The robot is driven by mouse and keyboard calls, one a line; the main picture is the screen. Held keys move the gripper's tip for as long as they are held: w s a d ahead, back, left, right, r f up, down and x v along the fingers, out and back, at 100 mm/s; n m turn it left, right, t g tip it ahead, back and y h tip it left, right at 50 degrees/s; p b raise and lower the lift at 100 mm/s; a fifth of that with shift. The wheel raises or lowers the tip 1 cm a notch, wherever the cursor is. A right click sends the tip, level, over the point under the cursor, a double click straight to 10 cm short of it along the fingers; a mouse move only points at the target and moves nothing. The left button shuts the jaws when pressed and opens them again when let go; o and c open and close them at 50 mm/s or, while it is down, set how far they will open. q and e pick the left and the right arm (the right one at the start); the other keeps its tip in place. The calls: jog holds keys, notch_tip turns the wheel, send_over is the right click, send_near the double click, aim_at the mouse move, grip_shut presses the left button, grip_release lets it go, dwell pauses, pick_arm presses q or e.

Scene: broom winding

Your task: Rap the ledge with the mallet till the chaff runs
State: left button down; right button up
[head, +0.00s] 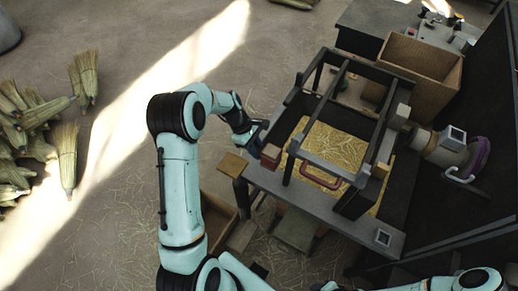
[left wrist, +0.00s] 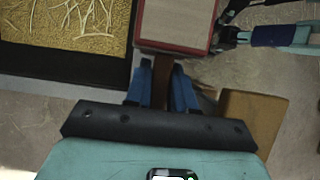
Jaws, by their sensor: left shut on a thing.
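My left gripper (head: 257,138) is at the near-left side of the dark frame over the table. In the left wrist view its blue fingers (left wrist: 162,88) are shut on the mallet's brown handle (left wrist: 161,78). The mallet head (left wrist: 177,22), pale with a red border, lies just beyond the fingers; in the head view a small reddish-brown block (head: 271,155) shows there. Straw-coloured chaff (head: 330,150) lies inside the frame and also shows in the left wrist view (left wrist: 70,48). I cannot tell which edge is the ledge, or whether the mallet touches it.
An ochre block (head: 233,163) stands by the table's left corner. A red handle (head: 321,179) is on the frame's near side. A cardboard box (head: 425,72) stands behind, and a grey machine (head: 445,150) is at right. Broom heads (head: 67,158) lie on the floor at left.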

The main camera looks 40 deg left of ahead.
pick_arm(q)
jog(key=shift+s+f+b, duration=0.3)
jog(key=shift+f+b, duration=0.05)
jog(key=shift+f, duration=0.5)
jog(key=shift+w, duration=0.15)
pick_arm(e)
jog(key=shift+s+f, duration=0.65)
jog(key=shift+f, duration=0.05)
pick_arm(q)
notch_tip(320, 180, down, 10)
jog(key=b, duration=0.4)
jog(key=shift+r, duration=0.7)
jog(key=shift+s+r+p, duration=0.2)
jog(key=shift+r+p, duration=0.1)
jog(key=shift+r, duration=0.1)
jog(key=r+p, duration=0.2)
jog(key=shift+w+r, duration=0.3)
jog(key=shift+w, duration=0.1)
jog(key=shift+s+f, duration=0.1)
jog(key=shift+s, duration=0.05)
pick_arm(e)
jog(key=shift+s+f, duration=0.25)
jog(key=shift+f, duration=0.25)
jog(key=shift+s+f, duration=0.25)
jog(key=shift+f, duration=0.2)
jog(key=shift+s, duration=0.1)
